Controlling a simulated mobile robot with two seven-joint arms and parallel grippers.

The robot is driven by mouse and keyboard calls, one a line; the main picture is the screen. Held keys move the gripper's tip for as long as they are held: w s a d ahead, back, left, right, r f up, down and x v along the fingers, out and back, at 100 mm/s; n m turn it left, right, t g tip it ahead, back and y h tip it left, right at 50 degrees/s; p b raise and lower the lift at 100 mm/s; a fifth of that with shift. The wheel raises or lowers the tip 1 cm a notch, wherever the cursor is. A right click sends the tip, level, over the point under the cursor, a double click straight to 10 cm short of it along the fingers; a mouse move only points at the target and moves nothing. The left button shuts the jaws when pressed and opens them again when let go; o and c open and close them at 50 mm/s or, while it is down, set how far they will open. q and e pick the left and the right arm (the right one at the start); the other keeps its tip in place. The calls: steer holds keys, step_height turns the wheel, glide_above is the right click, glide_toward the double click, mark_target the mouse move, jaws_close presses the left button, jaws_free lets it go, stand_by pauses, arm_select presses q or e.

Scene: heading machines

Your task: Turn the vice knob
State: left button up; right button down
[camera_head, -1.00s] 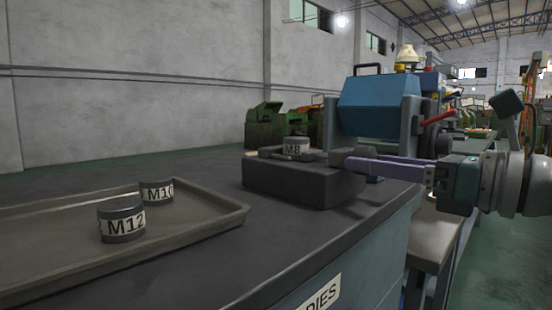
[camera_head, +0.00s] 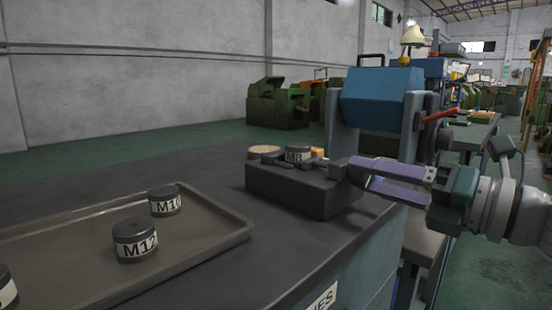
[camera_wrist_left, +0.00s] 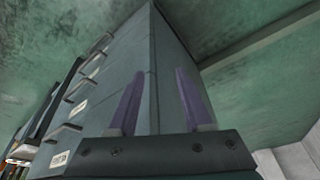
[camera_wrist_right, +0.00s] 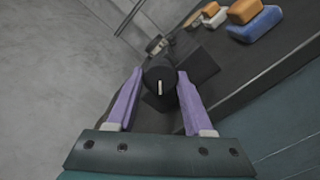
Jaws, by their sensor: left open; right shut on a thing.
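The vice (camera_head: 300,190) is a low dark block on the dark bench top in the head view. A round part labelled M8 (camera_head: 297,154) sits at its top. The vice knob (camera_wrist_right: 153,73) is a dark round cap with a white line, which stands nearly upright in the right wrist view. My right gripper (camera_head: 356,172) is at the vice's right end, with its purple fingers on both sides of the knob and shut on it. The fingers partly hide the knob in the head view. My left gripper (camera_wrist_left: 158,70) is open and empty, near a grey drawer cabinet.
A tray (camera_head: 243,229) with round parts marked M10 (camera_head: 164,202) and M12 (camera_head: 135,241) lies at left. A blue machine housing (camera_head: 380,100) stands behind the vice. Orange (camera_wrist_right: 244,11) and blue (camera_wrist_right: 255,24) blocks lie at upper right in the right wrist view.

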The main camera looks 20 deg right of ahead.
steer(key=m+p, duration=0.2)
steer(key=m, duration=0.2)
steer(key=shift+r+p, duration=0.2)
steer(key=shift+p, duration=0.1)
steer(key=shift+m+p, duration=0.75)
steer(key=shift+m, duration=0.95)
steer(key=shift+f, duration=0.1)
steer(key=shift+c, duration=1.4)
jaws_free()
steer(key=shift+s+d+f, duration=0.1)
steer(key=shift+s+d, duration=0.05)
steer(key=shift+s, duration=0.35)
steer(key=v, duration=0.9)
